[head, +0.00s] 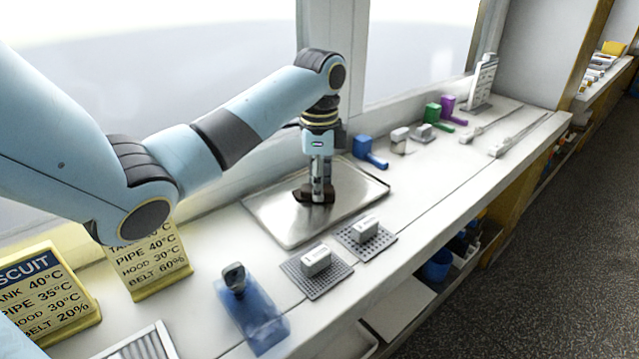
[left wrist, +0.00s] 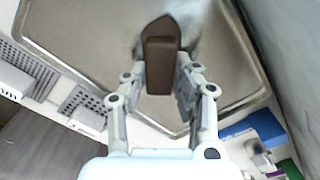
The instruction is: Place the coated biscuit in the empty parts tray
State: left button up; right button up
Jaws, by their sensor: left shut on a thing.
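The coated biscuit (head: 303,195) is a dark brown bar. My left gripper (head: 318,193) is shut on it, pointing down over the shiny metal parts tray (head: 270,222). In the left wrist view the biscuit (left wrist: 162,62) sits between the two fingers (left wrist: 160,78), with the tray's bare floor (left wrist: 85,30) around it. The biscuit is low over the tray; I cannot tell whether it touches the floor. Nothing else lies in the tray. My right gripper is not in view.
Two perforated grey mats with white blocks (head: 316,260) (head: 365,229) lie in front of the tray.

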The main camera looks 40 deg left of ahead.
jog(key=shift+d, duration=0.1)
pick_arm(q)
jog(key=o, duration=0.9)
jog(key=shift+c, duration=0.2)
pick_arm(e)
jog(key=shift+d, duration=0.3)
pick_arm(q)
notch_tip(320, 180, up, 7)
jog(key=shift+w+f+p, duration=0.1)
jog(key=shift+p, duration=0.2)
jog(key=shift+r+p, duration=2.05)
jog(key=shift+r, duration=0.65)
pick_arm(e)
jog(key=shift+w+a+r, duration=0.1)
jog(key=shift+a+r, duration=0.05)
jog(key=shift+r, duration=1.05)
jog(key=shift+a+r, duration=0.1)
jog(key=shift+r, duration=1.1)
